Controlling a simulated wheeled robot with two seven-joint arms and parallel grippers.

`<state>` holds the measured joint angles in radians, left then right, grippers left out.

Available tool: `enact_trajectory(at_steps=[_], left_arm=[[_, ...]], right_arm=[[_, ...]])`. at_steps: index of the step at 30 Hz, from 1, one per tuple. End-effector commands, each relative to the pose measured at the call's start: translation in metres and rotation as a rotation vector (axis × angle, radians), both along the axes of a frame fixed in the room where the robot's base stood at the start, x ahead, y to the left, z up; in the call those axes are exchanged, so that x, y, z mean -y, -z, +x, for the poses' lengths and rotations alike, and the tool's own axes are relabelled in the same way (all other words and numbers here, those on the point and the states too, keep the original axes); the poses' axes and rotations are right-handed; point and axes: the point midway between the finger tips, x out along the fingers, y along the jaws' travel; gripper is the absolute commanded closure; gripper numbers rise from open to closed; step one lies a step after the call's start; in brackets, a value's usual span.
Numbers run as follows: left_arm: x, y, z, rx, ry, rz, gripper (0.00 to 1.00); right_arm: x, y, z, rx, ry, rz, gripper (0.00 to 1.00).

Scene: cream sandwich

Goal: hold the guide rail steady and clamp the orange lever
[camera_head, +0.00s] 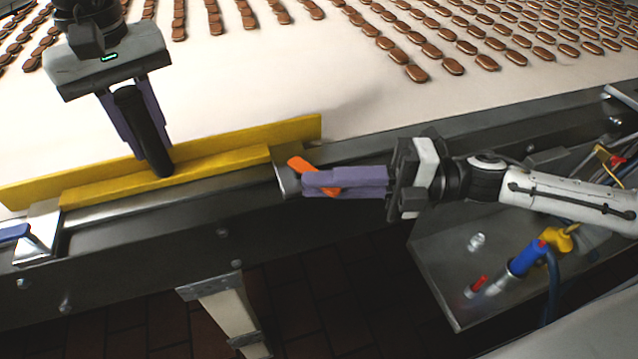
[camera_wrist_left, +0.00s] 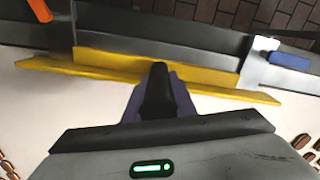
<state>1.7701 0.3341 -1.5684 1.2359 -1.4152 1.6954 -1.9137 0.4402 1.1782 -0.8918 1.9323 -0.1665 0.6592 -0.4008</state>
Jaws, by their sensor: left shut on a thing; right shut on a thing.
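The yellow guide rail (camera_head: 228,138) lies along the near edge of the conveyor and also shows in the left wrist view (camera_wrist_left: 215,80). A black upright handle (camera_head: 130,100) stands at the rail's middle. My left gripper (camera_head: 150,152) comes down from above and is shut on this handle; the wrist view shows the handle (camera_wrist_left: 157,90) between the purple fingers. The orange lever (camera_head: 298,163) sits on a metal clamp (camera_head: 285,178) at the rail's right end. My right gripper (camera_head: 318,184) is shut on the lever, its purple fingers covering part of it.
A blue lever (camera_head: 14,232) on a metal clamp (camera_head: 42,232) is at the rail's left end. Rows of brown cookies (camera_head: 415,72) lie on the pale belt (camera_head: 270,85).

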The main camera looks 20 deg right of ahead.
Motion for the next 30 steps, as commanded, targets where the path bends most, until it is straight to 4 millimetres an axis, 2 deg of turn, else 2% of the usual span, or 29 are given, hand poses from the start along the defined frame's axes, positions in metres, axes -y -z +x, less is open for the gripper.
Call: enact_trajectory(at_steps=[10,25,26,27,30], left_arm=[[0.0014,0.0010,-0.0006,-0.002,0.007,-0.004,1.00],[0.0010,0.0012,-0.0004,-0.002,0.007,-0.004,1.00],[0.0010,0.0012,-0.0004,-0.002,0.007,-0.004,1.00],[0.0010,0.0012,-0.0004,-0.002,0.007,-0.004,1.00],[0.0010,0.0011,-0.0004,-0.002,0.006,-0.004,1.00]], right_arm=[[0.0078,-0.0016,0.0066,0.003,-0.132,-0.001,1.00],[0.0098,-0.0008,0.0070,0.000,-0.150,-0.004,1.00],[0.0098,-0.0008,0.0071,0.000,-0.149,-0.005,0.90],[0.0097,-0.0006,0.0070,0.000,-0.150,-0.005,0.85],[0.0093,-0.0004,0.0065,0.000,-0.151,-0.004,0.85]])
